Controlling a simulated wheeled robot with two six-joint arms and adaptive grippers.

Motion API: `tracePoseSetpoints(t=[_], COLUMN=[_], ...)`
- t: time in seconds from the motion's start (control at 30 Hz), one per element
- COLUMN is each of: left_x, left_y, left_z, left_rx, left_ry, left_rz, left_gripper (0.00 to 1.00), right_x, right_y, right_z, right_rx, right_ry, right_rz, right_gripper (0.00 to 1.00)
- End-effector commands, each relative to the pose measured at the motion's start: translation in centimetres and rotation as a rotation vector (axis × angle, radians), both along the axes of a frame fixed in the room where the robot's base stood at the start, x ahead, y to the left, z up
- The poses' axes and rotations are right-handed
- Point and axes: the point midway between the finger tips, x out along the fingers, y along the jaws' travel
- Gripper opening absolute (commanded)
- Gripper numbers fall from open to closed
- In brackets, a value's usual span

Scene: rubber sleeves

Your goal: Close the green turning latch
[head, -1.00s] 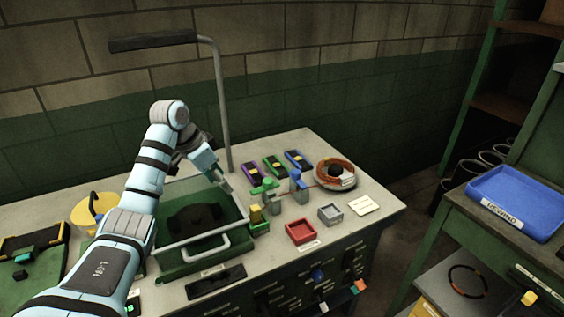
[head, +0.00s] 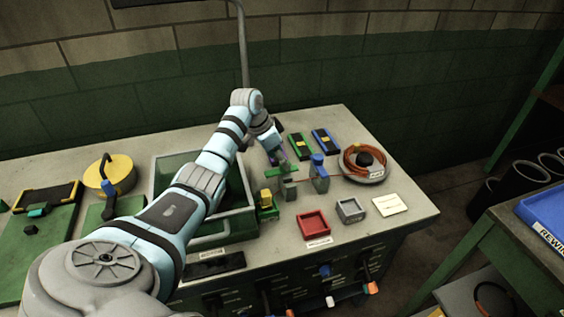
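The green turning latch (head: 287,171) sits on top of a grey-green post on the bench, right of the green tray. A similar blue latch (head: 318,160) stands on its own post to the right, with a thin red line running between the two. My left gripper (head: 278,157) is just behind and above the green latch, pointing down. It looks very close to the latch; I cannot tell whether they touch. Its fingers are small and dark here, so their opening is unclear. My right gripper is not in view.
A green tray (head: 247,212) lies under my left arm. A yellow-and-green piece (head: 267,204), a red bin (head: 313,224), a grey bin (head: 350,209) and an orange cable coil (head: 364,161) stand around the latches. Green (head: 301,146) and blue (head: 326,141) cases lie behind.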

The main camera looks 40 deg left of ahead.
Motion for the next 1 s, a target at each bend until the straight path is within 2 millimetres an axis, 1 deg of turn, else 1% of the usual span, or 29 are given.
tracePoseSetpoints(t=[0.03,0.1,0.2,0.3,0.47,0.6,0.77,1.0], left_x=[0.4,0.8,0.9,1.0,1.1,1.1,1.1,1.1], left_y=[-0.2,-0.3,-0.2,-0.3,-0.3,-0.3,-0.4,-0.4], left_z=[-1.1,-1.9,-2.5,-2.7,-2.6,-2.6,-2.6,-2.5], left_rx=[-0.003,-0.002,-0.001,0.001,0.0,0.0,0.0,-0.002], left_ry=[0.001,0.001,0.001,0.0,0.0,0.0,0.0,0.0], left_rz=[0.002,0.001,0.003,0.003,0.001,0.001,0.001,0.009], left_gripper=[0.51,0.51,0.51,0.51,0.51,0.28,0.03,0.03], right_x=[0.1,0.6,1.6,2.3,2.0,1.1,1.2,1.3], right_y=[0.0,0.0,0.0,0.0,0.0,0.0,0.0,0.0], right_z=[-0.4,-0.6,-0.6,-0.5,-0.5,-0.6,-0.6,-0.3], right_rx=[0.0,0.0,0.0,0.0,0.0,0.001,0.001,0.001], right_ry=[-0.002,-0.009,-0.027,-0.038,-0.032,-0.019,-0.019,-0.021], right_rz=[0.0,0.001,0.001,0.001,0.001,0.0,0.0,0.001], right_gripper=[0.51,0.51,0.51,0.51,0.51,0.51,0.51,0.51])
